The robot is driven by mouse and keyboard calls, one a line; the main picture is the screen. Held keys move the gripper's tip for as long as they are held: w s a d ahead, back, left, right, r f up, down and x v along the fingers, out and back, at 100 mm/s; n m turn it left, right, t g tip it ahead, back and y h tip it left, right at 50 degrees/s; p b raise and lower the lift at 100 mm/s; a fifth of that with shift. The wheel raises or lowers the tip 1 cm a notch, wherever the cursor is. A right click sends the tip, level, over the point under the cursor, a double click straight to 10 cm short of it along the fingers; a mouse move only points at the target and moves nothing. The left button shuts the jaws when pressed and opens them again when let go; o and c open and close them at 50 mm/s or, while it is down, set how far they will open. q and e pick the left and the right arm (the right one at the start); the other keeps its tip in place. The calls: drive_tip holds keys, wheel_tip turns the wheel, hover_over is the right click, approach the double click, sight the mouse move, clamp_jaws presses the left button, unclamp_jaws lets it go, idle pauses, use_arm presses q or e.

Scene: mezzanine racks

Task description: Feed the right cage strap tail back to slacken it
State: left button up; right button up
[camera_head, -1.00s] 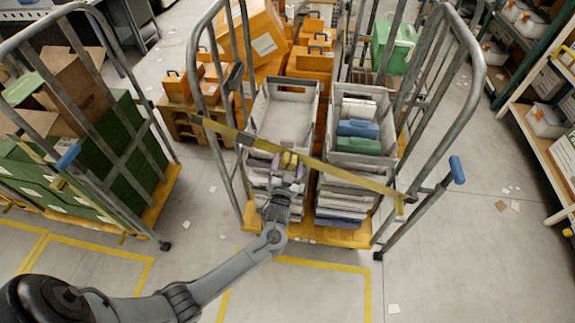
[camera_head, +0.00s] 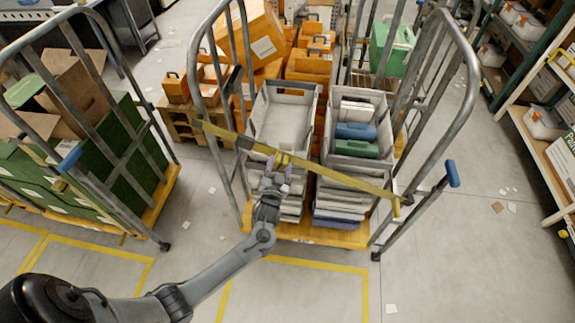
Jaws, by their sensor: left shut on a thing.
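The right cage (camera_head: 462,88) is a grey tube-framed roll cage on a yellow base. A yellow strap (camera_head: 345,180) runs across its open front, from the left side frame down to the right side frame. My left gripper (camera_head: 279,166) is shut on the strap left of its middle, in front of the grey crates. Its fingers hide part of the strap there, and I cannot make out the buckle or the tail clearly. My right gripper is not in view.
A left cage (camera_head: 165,138) with green crates and open cardboard boxes stands at the left. Grey crates (camera_head: 285,85) fill the right cage. Orange cases (camera_head: 177,88) sit on a pallet behind. Shelving (camera_head: 540,150) lines the right.

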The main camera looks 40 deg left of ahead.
sight(268, 151)
use_arm(q)
drive_tip(key=a, duration=0.1)
drive_tip(key=s+a+r+p, duration=0.1)
drive_tip(key=s+a+r, duration=0.1)
drive_tip(key=a, duration=0.1)
drive_tip(key=shift+s+r, duration=0.1)
drive_tip(key=shift+s, duration=0.05)
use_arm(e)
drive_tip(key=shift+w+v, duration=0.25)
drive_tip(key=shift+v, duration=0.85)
use_arm(q)
drive_tip(key=o, duration=1.2)
drive_tip(key=shift+c, duration=0.2)
drive_tip(key=shift+o, duration=1.3)
drive_tip(key=shift+s+a, duration=0.15)
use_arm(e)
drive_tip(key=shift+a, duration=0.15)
use_arm(q)
drive_tip(key=shift+d, duration=0.2)
